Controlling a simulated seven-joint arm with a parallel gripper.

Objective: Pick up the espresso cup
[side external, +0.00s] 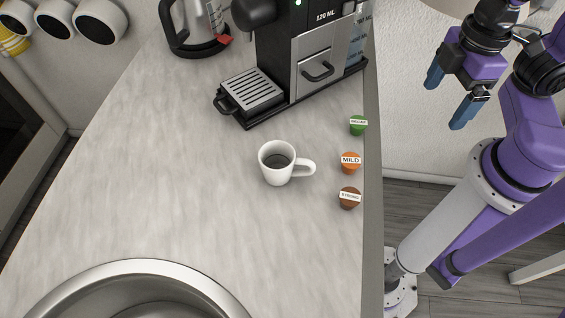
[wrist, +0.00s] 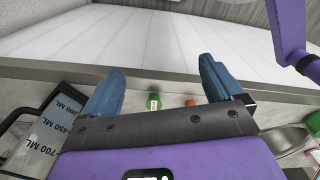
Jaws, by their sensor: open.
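The white espresso cup (side external: 277,165) stands upright on the counter, left of the capsules, its handle pointing right. My gripper (side external: 446,99) is raised off the right side of the counter, well apart from the cup. In the wrist view, the two blue fingers of my gripper (wrist: 160,90) are spread wide with nothing between them. I cannot make out the cup clearly in the wrist view.
A coffee machine (side external: 320,67) stands at the counter's back, with a kettle (side external: 196,28) to its left. Green (side external: 358,125), orange (side external: 350,162) and brown (side external: 349,197) capsules line the right edge. A sink (side external: 140,270) is at the front. The counter's left part is clear.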

